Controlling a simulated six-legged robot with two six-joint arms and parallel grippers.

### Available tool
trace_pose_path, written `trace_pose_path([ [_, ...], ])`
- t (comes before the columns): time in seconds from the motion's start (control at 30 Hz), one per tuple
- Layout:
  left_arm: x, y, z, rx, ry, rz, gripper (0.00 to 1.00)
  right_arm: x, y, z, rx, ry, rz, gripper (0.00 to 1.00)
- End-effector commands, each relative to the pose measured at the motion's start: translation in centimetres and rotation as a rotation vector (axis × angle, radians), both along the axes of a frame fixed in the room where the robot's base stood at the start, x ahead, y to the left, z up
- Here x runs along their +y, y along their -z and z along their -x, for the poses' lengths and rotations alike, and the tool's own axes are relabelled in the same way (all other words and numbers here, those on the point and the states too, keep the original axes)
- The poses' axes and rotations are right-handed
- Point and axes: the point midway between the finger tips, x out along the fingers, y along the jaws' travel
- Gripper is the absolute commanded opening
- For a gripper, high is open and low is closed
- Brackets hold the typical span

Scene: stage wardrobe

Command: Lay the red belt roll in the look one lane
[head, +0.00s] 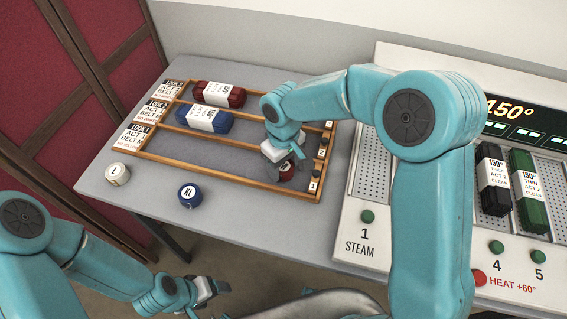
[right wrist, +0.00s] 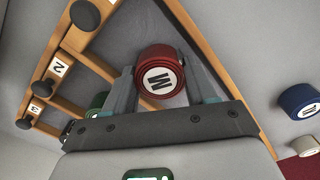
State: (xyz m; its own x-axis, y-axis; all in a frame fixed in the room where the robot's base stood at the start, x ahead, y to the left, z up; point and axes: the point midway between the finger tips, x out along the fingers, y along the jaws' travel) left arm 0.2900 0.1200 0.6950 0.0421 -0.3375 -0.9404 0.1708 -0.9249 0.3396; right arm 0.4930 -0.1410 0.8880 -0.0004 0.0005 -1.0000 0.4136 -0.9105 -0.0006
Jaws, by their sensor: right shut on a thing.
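The red belt roll (head: 287,170), marked M, is between the fingers of my right gripper (head: 285,163), which is shut on it. In the right wrist view the red roll (right wrist: 160,78) shows between the two fingertips. It is at the right end of the front lane, the look one lane (head: 215,158), whose end tag reads 1. I cannot tell whether it touches the lane floor. The lane is otherwise bare where it shows. My left gripper (head: 206,290) hangs low at the bottom, away from the table; its jaws are too small to read.
A blue XL roll (head: 187,195) and a white L roll (head: 118,174) stand on the table outside the rack. Red (head: 219,94) and blue (head: 205,118) bundles lie in the other lanes. A green thing (right wrist: 97,103) is partly hidden. The steam panel (head: 362,215) stands right.

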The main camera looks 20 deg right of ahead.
Motion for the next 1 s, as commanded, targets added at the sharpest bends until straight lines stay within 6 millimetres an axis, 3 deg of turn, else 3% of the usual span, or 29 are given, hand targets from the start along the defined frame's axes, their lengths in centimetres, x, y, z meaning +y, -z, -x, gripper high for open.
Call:
trace_pose_path([
  [0.1,0.0,0.4,0.0,0.000,0.000,0.000,0.73,0.0,0.4,0.0,0.000,0.000,0.000,0.24],
  [0.13,0.0,0.4,0.0,0.000,0.000,0.000,0.73,0.0,0.4,0.0,0.000,0.000,0.000,0.60],
  [0.17,0.0,0.3,0.0,0.000,0.000,0.000,0.73,0.0,0.3,0.0,0.000,0.000,0.000,0.67],
  [0.57,0.0,-0.1,0.0,0.000,0.000,0.000,0.73,0.0,-0.6,0.0,-0.002,0.000,0.000,0.67],
  [1.0,0.0,-0.1,0.0,0.000,0.000,0.000,0.73,0.0,-10.0,-0.1,-0.003,0.000,0.000,0.67],
])
